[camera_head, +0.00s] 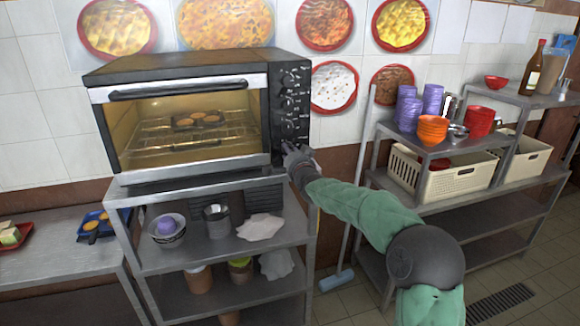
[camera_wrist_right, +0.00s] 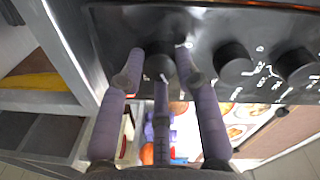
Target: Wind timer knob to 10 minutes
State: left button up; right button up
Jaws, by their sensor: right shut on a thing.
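The black oven (camera_head: 190,115) stands on a metal shelf unit, with a column of dark knobs on the control panel (camera_head: 290,100) at its right side. My right gripper (camera_head: 291,156) reaches in from the right to the lowest part of this panel. In the right wrist view, my right gripper (camera_wrist_right: 160,62) has its fingers closed around a round black knob (camera_wrist_right: 158,64), at the end of the knob row. This knob is taken as the timer knob; its pointer and markings are mostly hidden by the fingers. Other knobs (camera_wrist_right: 234,65) beside it are free. My left gripper is not in view.
A tray of round food items (camera_head: 198,119) sits on the rack inside the lit oven. Bowls and a metal cup (camera_head: 216,219) stand on the shelf below. A broom (camera_head: 337,280) leans to the right, near shelves with bowls and crates (camera_head: 440,182).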

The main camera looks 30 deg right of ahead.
jog(key=shift+w+a+f+m+b, duration=0.15)
jog(key=shift+f+m+b, duration=0.25)
jog(key=shift+m+b, duration=0.95)
jog(key=o, duration=1.1)
jog(key=shift+a+n, duration=0.1)
jog(key=shift+n, duration=0.15)
jog(key=shift+o, duration=0.2)
jog(key=shift+r, duration=0.3)
jog(key=v, duration=1.2)
jog(key=shift+d, duration=0.25)
